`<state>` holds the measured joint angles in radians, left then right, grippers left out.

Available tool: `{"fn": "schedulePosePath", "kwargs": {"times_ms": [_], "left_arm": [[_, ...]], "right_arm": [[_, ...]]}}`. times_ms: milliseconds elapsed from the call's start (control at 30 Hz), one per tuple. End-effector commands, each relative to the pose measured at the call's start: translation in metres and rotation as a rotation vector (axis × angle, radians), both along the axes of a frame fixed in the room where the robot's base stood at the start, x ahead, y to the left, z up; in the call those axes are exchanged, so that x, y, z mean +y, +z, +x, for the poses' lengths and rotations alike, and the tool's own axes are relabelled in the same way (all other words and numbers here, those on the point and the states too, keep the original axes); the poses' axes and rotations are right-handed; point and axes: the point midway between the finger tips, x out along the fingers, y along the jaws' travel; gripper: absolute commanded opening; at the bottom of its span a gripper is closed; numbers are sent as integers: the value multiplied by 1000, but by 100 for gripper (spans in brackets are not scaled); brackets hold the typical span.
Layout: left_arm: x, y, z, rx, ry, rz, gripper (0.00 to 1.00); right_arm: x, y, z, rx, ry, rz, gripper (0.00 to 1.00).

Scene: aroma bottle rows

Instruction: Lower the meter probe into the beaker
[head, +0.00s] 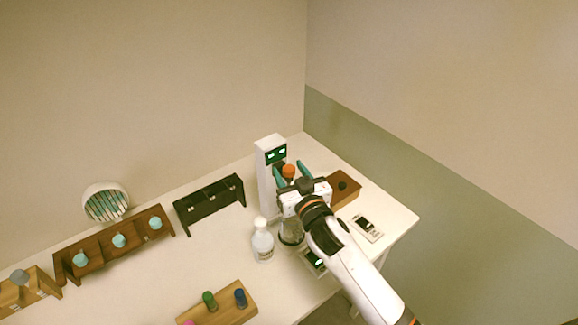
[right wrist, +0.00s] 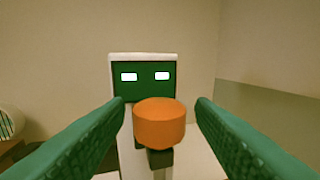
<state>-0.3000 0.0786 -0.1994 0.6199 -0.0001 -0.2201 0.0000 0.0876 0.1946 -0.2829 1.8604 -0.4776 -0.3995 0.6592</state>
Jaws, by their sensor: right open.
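The meter (head: 268,185) is a white upright tower with a dark green panel and two lit displays, at the back right of the table. It also fills the middle of the right wrist view (right wrist: 144,80). The probe's round orange cap (head: 288,170) sits in front of the tower, on a dark holder in the right wrist view (right wrist: 159,125). My right gripper (head: 290,168) is open, with its green fingers on either side of the cap, apart from it. The glass beaker (head: 291,234) stands below, partly hidden by my right gripper and arm. The probe's lower part is hidden. My left gripper is out of view.
A white bottle (head: 262,243) stands just left of the beaker. A brown block (head: 343,190) and a small white device (head: 367,228) lie to the right. A black rack (head: 209,202), a wooden rack (head: 115,245) and a bottle tray (head: 219,306) are to the left.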

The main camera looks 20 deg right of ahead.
Motion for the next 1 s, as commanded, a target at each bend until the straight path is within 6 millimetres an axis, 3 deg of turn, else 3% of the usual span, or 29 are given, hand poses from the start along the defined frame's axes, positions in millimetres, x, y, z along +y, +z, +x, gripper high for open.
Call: {"fn": "schedulePosePath", "kwargs": {"times_ms": [400,700,867,1000], "left_arm": [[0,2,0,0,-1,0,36],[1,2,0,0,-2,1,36],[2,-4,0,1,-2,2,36],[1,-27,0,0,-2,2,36]], "right_arm": [[1,-1,9,1,0,0,50],[0,0,9,1,-3,-2,1],[-1,-7,9,2,-4,-2,0],[-1,-35,9,2,-6,0,0]]}}
